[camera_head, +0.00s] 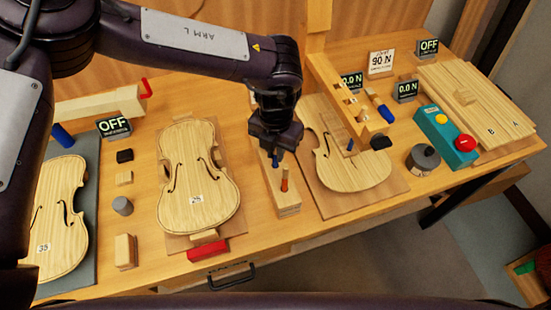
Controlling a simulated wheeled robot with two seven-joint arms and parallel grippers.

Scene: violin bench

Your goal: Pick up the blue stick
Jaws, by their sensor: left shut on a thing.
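My left gripper (275,149) hangs over a long narrow wooden block (286,207) in the middle of the bench. It is shut on the blue stick (275,160), a thin upright piece whose lower part shows below the fingers. The fingers hide its upper part. I cannot tell whether its lower end is still in the block or just above it. An orange stick (284,181) stands upright in the same block, just nearer than the blue one. My right gripper is not in view.
A violin body marked 25 (187,180) lies left of the block, and another violin plate (347,170) lies right under a wooden bridge-like frame (335,95). A teal button box (446,136) and grey weight (423,158) stand at the right. Small blocks sit at the left.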

